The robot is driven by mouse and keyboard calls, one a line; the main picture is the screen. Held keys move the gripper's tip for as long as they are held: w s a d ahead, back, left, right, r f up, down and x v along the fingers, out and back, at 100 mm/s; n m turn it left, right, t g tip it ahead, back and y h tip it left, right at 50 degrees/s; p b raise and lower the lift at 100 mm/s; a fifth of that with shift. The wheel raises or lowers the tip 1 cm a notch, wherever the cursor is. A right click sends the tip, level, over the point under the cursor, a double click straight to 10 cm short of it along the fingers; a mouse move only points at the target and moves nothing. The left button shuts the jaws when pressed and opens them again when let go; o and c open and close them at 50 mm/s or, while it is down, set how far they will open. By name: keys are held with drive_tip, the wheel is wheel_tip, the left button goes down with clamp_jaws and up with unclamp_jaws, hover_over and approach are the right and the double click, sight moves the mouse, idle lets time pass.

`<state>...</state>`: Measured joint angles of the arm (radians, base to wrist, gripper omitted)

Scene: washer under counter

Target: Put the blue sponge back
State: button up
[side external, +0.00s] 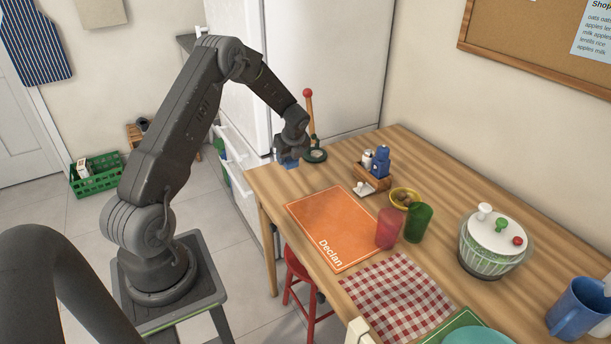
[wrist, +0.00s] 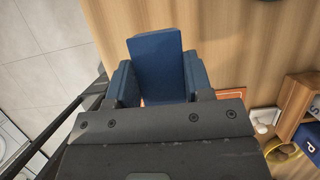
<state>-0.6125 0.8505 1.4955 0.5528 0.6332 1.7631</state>
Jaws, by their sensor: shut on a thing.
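My gripper (side external: 288,154) is at the far left corner of the wooden table, low over the tabletop. In the wrist view, my gripper (wrist: 158,82) is shut on the blue sponge (wrist: 155,55), a blue block standing up between the two fingers. In the side view, only a small blue patch of the sponge (side external: 287,159) shows under the gripper. I cannot tell whether it touches the table.
A stand with a red-knobbed post (side external: 309,110) is right beside my gripper. A wooden caddy (side external: 373,181) with bottles, an orange placemat (side external: 330,225), red (side external: 389,229) and green (side external: 419,222) cups are nearer. The white fridge (side external: 340,60) stands behind; the table edge is close on the left.

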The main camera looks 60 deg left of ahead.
hover_over(303, 180)
drive_tip(key=d, duration=0.2)
drive_tip(key=x, duration=0.3)
drive_tip(key=shift+w+d+f, duration=0.1)
drive_tip(key=shift+d+f, duration=0.2)
drive_tip(key=shift+f, duration=1.9)
drive_tip(key=shift+f, duration=0.15)
drive_tip(key=o, duration=0.9)
